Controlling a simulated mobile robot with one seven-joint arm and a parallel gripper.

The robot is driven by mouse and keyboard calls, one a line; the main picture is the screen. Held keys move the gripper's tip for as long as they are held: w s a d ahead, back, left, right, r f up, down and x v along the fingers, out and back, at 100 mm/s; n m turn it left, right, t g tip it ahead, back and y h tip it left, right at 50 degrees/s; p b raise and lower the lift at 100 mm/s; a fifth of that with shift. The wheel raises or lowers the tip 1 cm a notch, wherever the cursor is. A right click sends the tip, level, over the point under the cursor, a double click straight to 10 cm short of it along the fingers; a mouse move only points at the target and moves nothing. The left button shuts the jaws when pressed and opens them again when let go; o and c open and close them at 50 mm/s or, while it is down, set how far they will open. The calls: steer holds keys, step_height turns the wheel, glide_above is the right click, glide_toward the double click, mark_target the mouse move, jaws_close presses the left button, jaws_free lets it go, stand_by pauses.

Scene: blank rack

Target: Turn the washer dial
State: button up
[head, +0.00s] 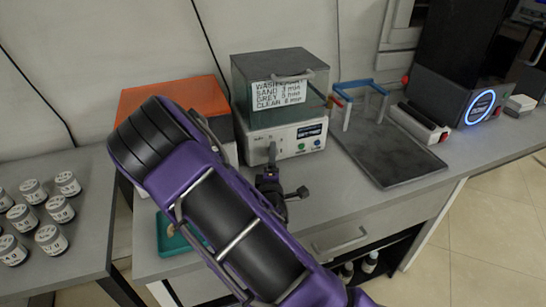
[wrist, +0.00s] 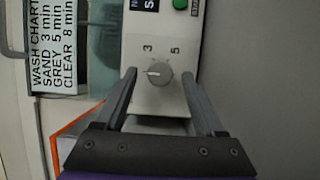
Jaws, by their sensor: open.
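The washer (head: 300,138) is a pale box with a lidded, see-through top on the bench in the head view. Its grey round dial (wrist: 159,74) shows in the wrist view, with a pale mark pointing left in the picture. The numbers 3 and 5 are printed above it. My gripper (wrist: 159,76) is open, with one finger on each side of the dial and a gap visible on both sides. In the head view the dial is hidden behind my gripper and arm.
A wash chart (wrist: 53,48) on the washer's top lists sand 3, grey 5, clear 8 minutes. A green button (wrist: 180,4) sits near the dial. An orange-topped box (head: 176,92) stands left, a dark tray (head: 385,150) right. Several jars (head: 50,238) stand on the left table.

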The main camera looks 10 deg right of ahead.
steer(key=shift+w+d, duration=0.15)
steer(key=shift+w, duration=0.45)
jaws_close()
